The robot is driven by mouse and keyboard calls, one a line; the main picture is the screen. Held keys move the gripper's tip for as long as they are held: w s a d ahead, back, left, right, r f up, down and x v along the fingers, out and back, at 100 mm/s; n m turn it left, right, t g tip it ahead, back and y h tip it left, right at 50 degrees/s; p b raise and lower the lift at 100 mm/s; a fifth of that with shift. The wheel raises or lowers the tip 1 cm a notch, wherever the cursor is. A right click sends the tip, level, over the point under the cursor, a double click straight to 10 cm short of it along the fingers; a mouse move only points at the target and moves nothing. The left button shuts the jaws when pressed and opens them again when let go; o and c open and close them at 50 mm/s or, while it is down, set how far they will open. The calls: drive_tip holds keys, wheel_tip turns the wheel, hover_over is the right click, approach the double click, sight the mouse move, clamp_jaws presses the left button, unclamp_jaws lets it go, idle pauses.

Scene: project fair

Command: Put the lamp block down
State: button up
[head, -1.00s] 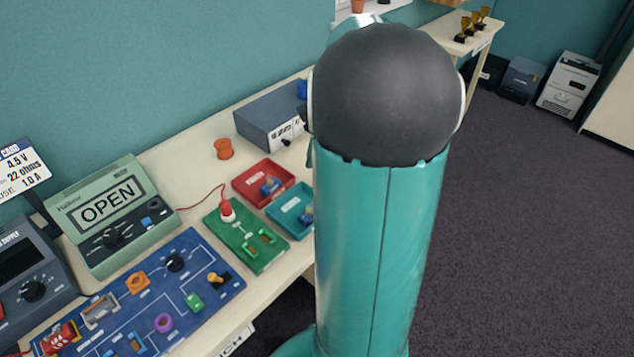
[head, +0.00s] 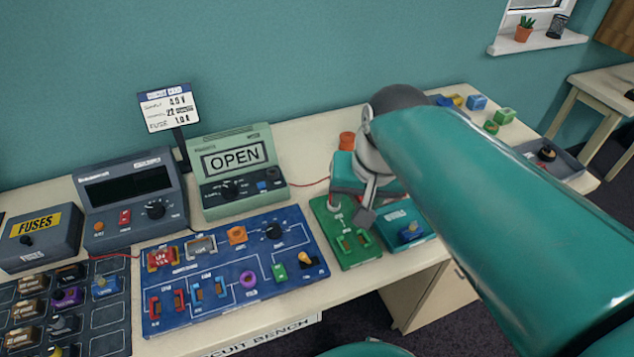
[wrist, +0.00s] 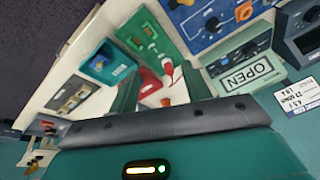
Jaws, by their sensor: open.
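My gripper (head: 362,200) hangs over the bench by the green board (head: 347,243) and the red tray, which it mostly hides. In the wrist view its two fingers stand apart with nothing seen held between them (wrist: 162,88). The red tray (wrist: 150,80) shows between and beyond the fingers, its inside mostly hidden. The teal tray (head: 428,243) next to the green board holds a small blue block (head: 410,232) with an orange part. I cannot tell which block is the lamp block.
The blue circuit board (head: 225,310) carries several components. The meter reading OPEN (head: 239,185) and the power supply (head: 130,210) stand behind it. An orange spool (head: 347,141) stands behind my gripper. Several small blocks (head: 476,102) lie at the bench's far right end.

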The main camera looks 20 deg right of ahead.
drive_tip(key=s+a+n, duration=0.1)
drive_tip(key=s+a+n+t, duration=0.1)
drive_tip(key=a+n, duration=0.1)
drive_tip(key=a+n+t, duration=0.1)
drive_tip(key=a, duration=0.1)
drive_tip(key=shift+s, duration=0.4)
drive_tip(key=shift+c, duration=1.3)
drive_tip(key=shift+a, duration=0.1)
drive_tip(key=shift+a+n, duration=0.15)
drive_tip(key=shift+n, duration=0.15)
